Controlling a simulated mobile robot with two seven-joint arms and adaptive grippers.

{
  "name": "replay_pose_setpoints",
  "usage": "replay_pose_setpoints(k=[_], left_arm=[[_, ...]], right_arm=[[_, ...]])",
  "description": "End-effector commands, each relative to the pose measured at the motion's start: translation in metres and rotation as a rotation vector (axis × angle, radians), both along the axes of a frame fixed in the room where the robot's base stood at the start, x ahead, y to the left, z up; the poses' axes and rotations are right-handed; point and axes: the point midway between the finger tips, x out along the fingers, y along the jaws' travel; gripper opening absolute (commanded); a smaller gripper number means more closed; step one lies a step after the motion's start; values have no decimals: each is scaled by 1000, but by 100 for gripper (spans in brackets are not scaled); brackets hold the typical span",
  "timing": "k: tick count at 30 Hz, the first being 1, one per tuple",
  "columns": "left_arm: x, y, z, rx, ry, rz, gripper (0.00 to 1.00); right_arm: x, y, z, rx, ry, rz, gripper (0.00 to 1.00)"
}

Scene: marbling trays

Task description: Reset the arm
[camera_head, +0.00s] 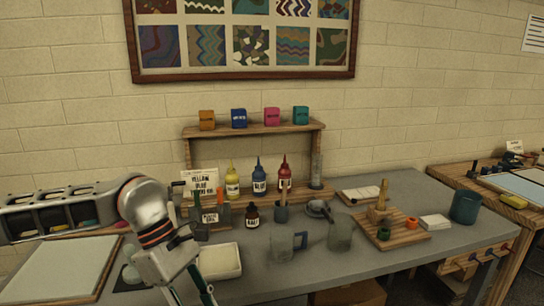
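My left arm comes in from the left, with a silver joint and orange rings, in front of the left part of the grey worktable (390,258). Its lower part angles down toward the bottom edge of the head view. I cannot make out its fingertips clearly, nor whether the gripper is open or shut. I see nothing clearly held. My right arm and gripper are not in view.
A pale shallow tray (219,262) and a large framed sheet (62,268) lie near my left arm. Yellow (232,183), blue (259,180) and red (284,175) bottles stand behind. Grey jugs (340,235) and a wooden board (405,237) occupy the middle and right.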

Motion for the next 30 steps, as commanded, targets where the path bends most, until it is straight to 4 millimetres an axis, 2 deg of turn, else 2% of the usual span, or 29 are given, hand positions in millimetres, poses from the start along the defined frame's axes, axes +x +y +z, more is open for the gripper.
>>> replay_pose_setpoints(k=[1, 6, 10, 15, 19, 23, 26, 30], left_arm=[[-15, -26, -8, -70, 58, 9, 31], [-53, -105, -5, -312, 258, 95, 31], [-74, -154, 11, -490, 439, 194, 31], [-83, -199, 41, -705, 709, 365, 31], [-72, -215, 63, -854, 934, 525, 31], [-49, -217, 75, -986, 1172, 707, 31], [-24, -208, 73, -1074, 1363, 862, 31], [12, -182, 50, -1180, 1637, 1099, 31]], right_arm=[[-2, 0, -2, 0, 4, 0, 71], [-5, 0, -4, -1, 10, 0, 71], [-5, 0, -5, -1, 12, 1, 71], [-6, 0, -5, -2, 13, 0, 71], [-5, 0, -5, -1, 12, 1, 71], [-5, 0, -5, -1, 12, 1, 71], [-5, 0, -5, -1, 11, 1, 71], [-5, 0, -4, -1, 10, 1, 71]])
